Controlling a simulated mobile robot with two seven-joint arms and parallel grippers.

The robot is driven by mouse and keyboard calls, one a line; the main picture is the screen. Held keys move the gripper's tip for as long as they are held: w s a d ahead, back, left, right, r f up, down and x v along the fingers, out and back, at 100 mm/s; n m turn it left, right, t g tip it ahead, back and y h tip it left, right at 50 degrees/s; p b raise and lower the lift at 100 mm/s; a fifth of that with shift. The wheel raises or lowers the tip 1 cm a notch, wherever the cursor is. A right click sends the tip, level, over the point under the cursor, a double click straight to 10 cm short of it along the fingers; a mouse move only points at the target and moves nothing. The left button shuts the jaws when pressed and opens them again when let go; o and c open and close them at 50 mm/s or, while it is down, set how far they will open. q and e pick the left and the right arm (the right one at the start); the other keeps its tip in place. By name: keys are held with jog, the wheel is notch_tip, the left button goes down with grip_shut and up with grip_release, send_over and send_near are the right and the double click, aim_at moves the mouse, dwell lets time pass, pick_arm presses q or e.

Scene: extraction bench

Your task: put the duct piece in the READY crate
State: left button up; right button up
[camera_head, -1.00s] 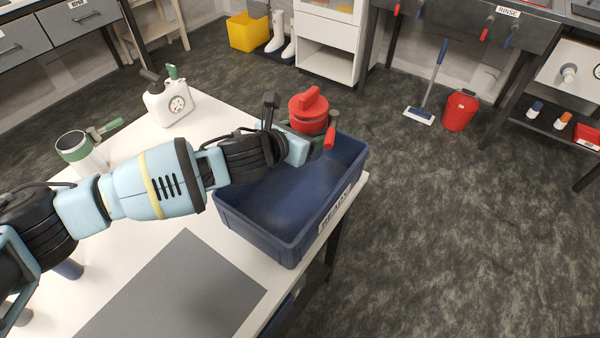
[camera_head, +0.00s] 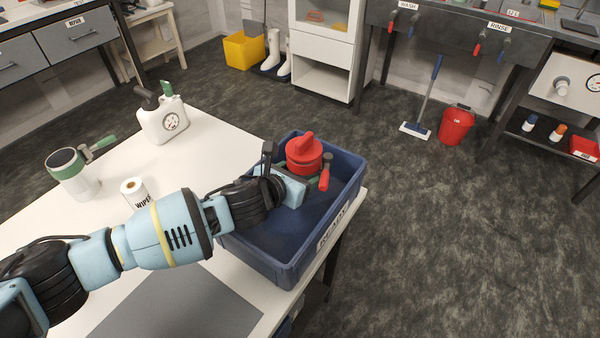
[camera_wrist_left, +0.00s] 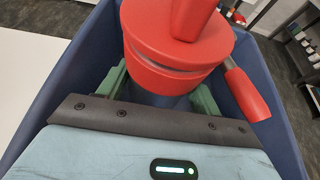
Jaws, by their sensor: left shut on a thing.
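The duct piece (camera_head: 304,154) has a red round top with a raised ridge and a red-ended handle at its right. It also shows large in the left wrist view (camera_wrist_left: 180,45). My left gripper (camera_head: 303,180) is shut on it, with green fingers on either side in the wrist view. The gripper holds it inside the walls of the blue READY crate (camera_head: 270,262), near the far end. The piece's lower part is hidden, so I cannot tell whether it touches the crate floor. My right gripper is not in view.
The crate stands at the table's right edge (camera_head: 240,151). A white jug (camera_head: 162,125), a green-topped canister (camera_head: 72,175) and a wiper roll (camera_head: 134,193) stand left of it. A grey mat (camera_head: 180,308) lies in front.

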pick_arm(q)
jog(key=o, duration=1.1)
jog(key=shift+f, duration=0.15)
jog(key=shift+o, duration=0.2)
jog(key=p+v, duration=0.2)
jog(key=v, duration=1)
